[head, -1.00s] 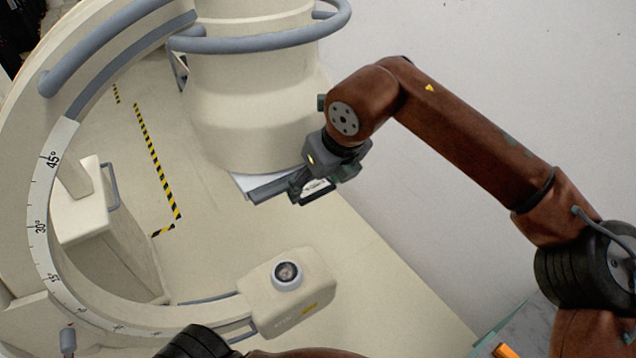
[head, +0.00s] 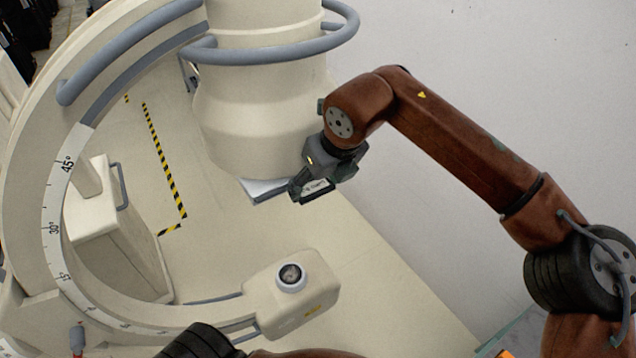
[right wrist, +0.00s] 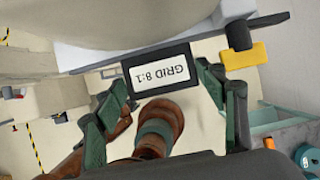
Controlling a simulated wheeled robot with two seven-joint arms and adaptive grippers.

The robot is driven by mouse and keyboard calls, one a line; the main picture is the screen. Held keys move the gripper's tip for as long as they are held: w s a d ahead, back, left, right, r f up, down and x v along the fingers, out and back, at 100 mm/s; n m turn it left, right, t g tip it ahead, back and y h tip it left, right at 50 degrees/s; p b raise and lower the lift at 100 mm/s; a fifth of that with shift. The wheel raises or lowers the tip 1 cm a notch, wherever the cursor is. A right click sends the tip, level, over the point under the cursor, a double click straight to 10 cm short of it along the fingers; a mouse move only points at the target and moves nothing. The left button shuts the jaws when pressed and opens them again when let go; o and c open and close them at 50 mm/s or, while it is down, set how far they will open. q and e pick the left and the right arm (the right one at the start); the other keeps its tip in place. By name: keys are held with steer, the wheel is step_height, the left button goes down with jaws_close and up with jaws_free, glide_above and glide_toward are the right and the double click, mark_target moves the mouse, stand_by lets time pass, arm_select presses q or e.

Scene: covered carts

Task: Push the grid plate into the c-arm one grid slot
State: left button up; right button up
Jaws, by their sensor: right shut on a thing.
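The cream C-arm (head: 65,215) curves down the left, with its round housing (head: 262,120) hanging at upper centre. Under that housing, a pale flat slot frame (head: 262,189) shows; it also runs across the top of the right wrist view (right wrist: 92,56). My right gripper (head: 311,187) is at the frame's right side. In the right wrist view its fingers (right wrist: 160,92) flank the dark handle end of the grid plate (right wrist: 160,72), labelled "GRID 8:1", and are shut on it. This end lies against the frame's edge. The plate's far part is hidden. My left gripper is out of view.
A yellow-tipped knob (right wrist: 245,57) sticks out beside the plate in the right wrist view. The C-arm's lower head (head: 290,292) stands below, with open space between. A plain wall (head: 480,70) is at right.

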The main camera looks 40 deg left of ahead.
steer(key=o, duration=1.6)
steer(key=shift+c, duration=0.2)
steer(key=v, duration=1.2)
steer(key=shift+a+f, duration=0.1)
